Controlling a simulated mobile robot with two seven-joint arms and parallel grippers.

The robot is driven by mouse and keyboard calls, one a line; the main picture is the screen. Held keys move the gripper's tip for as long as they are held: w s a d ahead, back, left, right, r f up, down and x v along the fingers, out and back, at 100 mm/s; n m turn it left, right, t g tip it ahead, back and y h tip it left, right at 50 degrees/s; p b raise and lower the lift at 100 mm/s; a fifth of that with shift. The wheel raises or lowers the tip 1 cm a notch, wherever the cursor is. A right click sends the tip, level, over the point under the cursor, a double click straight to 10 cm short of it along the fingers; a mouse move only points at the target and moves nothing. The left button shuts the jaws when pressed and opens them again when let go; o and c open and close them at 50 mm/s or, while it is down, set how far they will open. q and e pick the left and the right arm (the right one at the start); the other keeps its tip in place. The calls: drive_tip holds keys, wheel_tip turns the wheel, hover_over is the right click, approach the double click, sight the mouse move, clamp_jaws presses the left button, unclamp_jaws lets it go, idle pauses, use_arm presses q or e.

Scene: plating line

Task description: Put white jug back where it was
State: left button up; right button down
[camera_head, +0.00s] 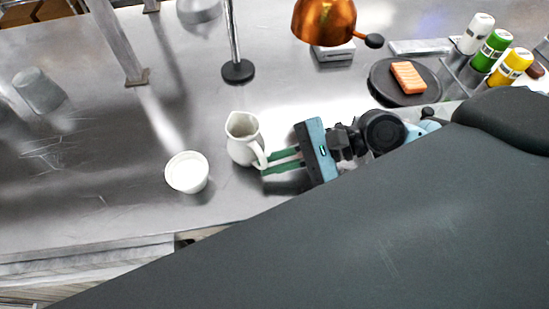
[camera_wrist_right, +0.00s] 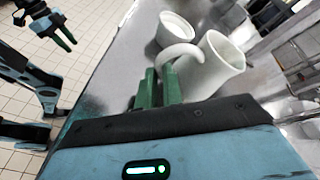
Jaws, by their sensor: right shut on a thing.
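The white jug (camera_head: 242,138) is upright at the middle of the steel counter in the head view, with its handle toward my right gripper (camera_head: 267,164). The right gripper's green fingers are shut on the jug's handle. In the right wrist view the jug (camera_wrist_right: 214,68) is just beyond the fingertips (camera_wrist_right: 160,85), its curved handle at them. I cannot tell whether its base touches the counter. My left gripper (camera_wrist_right: 62,38) shows only in the right wrist view, out over the tiled floor, empty, with its fingers apart.
A white bowl (camera_head: 187,172) stands close left of the jug. A lamp post base (camera_head: 238,71) and copper lamp shade (camera_head: 324,20) are behind. A dark plate (camera_head: 381,82) with salmon (camera_head: 408,77) and several bottles are at back right. The counter's left is mostly clear.

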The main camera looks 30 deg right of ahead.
drive_tip(key=c, duration=1.5)
unclamp_jaws()
drive_tip(key=shift+c, duration=0.2)
drive_tip(key=shift+r, duration=0.15)
drive_tip(key=shift+s+d, duration=0.1)
drive_tip(key=shift+d, duration=0.15)
drive_tip(key=v, duration=0.7)
drive_tip(key=shift+b, duration=0.3)
drive_tip(key=shift+p+v, duration=0.4)
drive_tip(key=shift+v, duration=1.5)
drive_tip(key=shift+s+d+r, duration=0.1)
drive_tip(key=shift+d+r, duration=0.1)
drive_tip(key=shift+r, duration=0.05)
